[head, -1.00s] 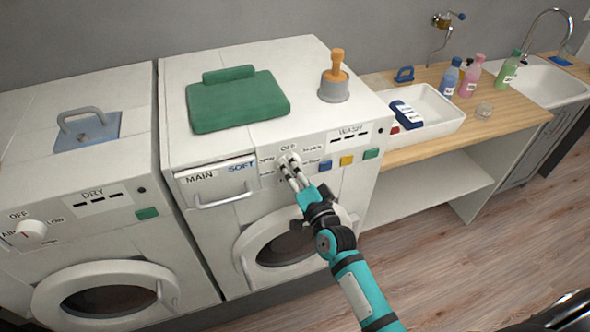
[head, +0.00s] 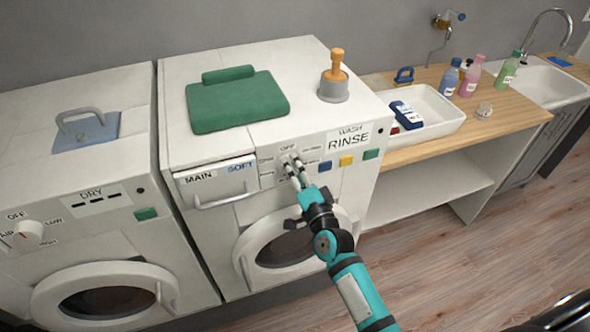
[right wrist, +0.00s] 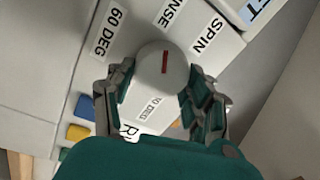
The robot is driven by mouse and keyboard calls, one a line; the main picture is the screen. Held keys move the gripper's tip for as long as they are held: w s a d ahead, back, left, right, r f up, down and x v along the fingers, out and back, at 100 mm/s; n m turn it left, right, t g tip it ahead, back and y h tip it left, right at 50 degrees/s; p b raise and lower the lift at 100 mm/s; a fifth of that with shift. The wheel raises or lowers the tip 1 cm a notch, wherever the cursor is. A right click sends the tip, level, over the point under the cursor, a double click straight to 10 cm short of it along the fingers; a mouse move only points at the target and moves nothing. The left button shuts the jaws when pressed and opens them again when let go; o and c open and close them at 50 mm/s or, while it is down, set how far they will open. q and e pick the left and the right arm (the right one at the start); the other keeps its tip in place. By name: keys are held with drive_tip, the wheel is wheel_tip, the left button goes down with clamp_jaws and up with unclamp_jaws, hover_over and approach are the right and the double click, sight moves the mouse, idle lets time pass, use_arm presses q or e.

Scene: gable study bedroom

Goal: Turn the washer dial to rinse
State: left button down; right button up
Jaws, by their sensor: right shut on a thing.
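The white washer (head: 270,205) stands in the middle of the head view. Its dial (head: 290,158) is mostly hidden there by my right gripper (head: 294,172). In the right wrist view the round white dial (right wrist: 163,85) sits between the two fingers, which are shut on its sides. Its red mark points up the picture, toward a partly cut-off label ending "NSE" (right wrist: 172,12), between "60 DEG" and "SPIN". The washer's display (head: 348,140) reads "RINSE" under "WASH". My left gripper is not in view.
A dryer (head: 75,190) stands close on the left. A green folded cloth (head: 235,102) and an orange-handled stamp-like object (head: 335,80) are on the washer's top. A wooden counter (head: 500,110) with a white tray (head: 440,125) and bottles is on the right. Open floor lies in front.

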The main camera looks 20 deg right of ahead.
drive_tip(key=o, duration=1.2)
drive_tip(key=shift+f, duration=0.1)
drive_tip(key=s, duration=0.8)
drive_tip(key=s+d, duration=0.1)
drive_tip(key=s, duration=0.3)
drive_tip(key=shift+f, duration=0.4)
drive_tip(key=s+a+f+n+g+b, duration=0.15)
drive_tip(key=s+f+n+g, duration=0.3)
drive_tip(key=f, duration=1.45)
drive_tip(key=s+f+n+g+b, duration=0.2)
drive_tip(key=s+f+n+g, duration=0.3)
drive_tip(key=f, duration=1.3)
drive_tip(key=s+d+f+n+g+b, duration=0.1)
drive_tip(key=s+d+f+n+g, duration=0.1)
drive_tip(key=s+f, duration=0.5)
drive_tip(key=s+d+f+n+g+h+b, duration=0.1)
drive_tip(key=s+d+f+n+g, duration=0.1)
drive_tip(key=s+f, duration=0.5)
drive_tip(key=s+d+f+n+g+b, duration=0.1)
drive_tip(key=s+f, duration=0.5)
drive_tip(key=s, duration=0.9)
drive_tip(key=shift+s+d+f+n+g, duration=0.2)
drive_tip(key=shift+d+n+g, duration=0.25)
drive_tip(key=shift+g, duration=0.4)
drive_tip(key=shift+s+d+f+n+g, duration=0.1)
drive_tip(key=shift+d+f+n+g, duration=0.15)
drive_tip(key=shift+n+g, duration=0.4)
